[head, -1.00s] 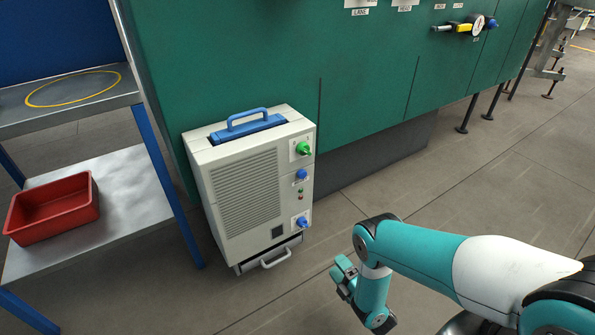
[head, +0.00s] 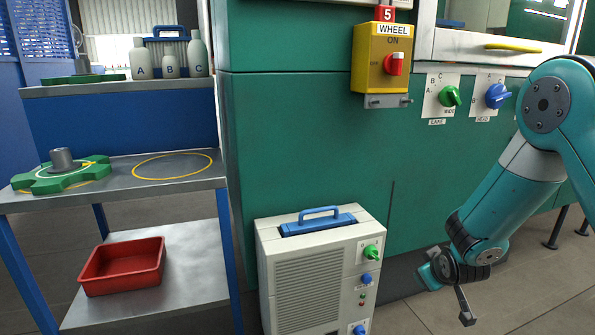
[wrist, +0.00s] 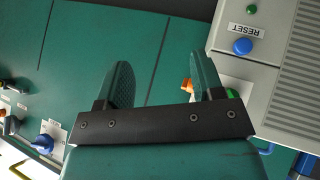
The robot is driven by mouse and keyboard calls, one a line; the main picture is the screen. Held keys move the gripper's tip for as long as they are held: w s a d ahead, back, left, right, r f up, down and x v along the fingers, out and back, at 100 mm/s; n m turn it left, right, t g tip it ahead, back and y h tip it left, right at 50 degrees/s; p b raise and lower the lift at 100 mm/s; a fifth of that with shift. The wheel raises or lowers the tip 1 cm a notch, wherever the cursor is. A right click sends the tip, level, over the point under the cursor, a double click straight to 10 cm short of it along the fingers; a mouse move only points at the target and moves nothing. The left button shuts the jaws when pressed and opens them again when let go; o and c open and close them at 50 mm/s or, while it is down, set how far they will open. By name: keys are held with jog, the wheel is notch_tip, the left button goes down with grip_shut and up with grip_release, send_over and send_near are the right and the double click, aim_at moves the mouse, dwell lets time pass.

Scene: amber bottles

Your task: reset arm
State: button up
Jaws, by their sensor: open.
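My arm comes in from the right in the head view, in front of the green machine (head: 300,130). My gripper (head: 452,290) hangs low, to the right of the white box unit with the blue handle (head: 275,245). The wrist view shows my gripper (wrist: 160,85) with its two fingers apart and nothing between them. Beyond the fingers are the green panel and, at right, the white unit with a blue RESET button (wrist: 243,46). An orange part (wrist: 187,86) shows beside the right finger.
A yellow switch box marked WHEEL (head: 380,60) and green (head: 449,96) and blue (head: 497,95) knobs sit on the machine. At left, a shelf unit (head: 130,195) holds a red tray (head: 122,267) and a green gear-like piece (head: 60,178). Bottles (head: 168,60) stand above.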

jog(key=s+a+r+m+g+y, duration=0.15)
jog(key=s+r, duration=0.25)
jog(key=s, duration=0.4)
jog(key=s+a+r+m+g, duration=0.1)
jog(key=s+r+g, duration=0.2)
jog(key=s+r, duration=0.3)
jog(key=s+a+r+m+g+y, duration=0.1)
jog(key=s+r+m+g, duration=0.15)
jog(key=s, duration=0.65)
jog(key=s+a+r+n+g+y+p, duration=0.2)
jog(key=s+a+r+n+y, duration=0.1)
jog(key=s+a+r+n, duration=0.8)
notch_tip(320, 180, up, 33)
jog(key=w+a+m+p, duration=0.1)
jog(key=a+m+p, duration=0.1)
jog(key=p, duration=3.2)
jog(key=shift+f+m, duration=0.2)
jog(key=shift+m, duration=0.6)
jog(key=shift+a, duration=0.1)
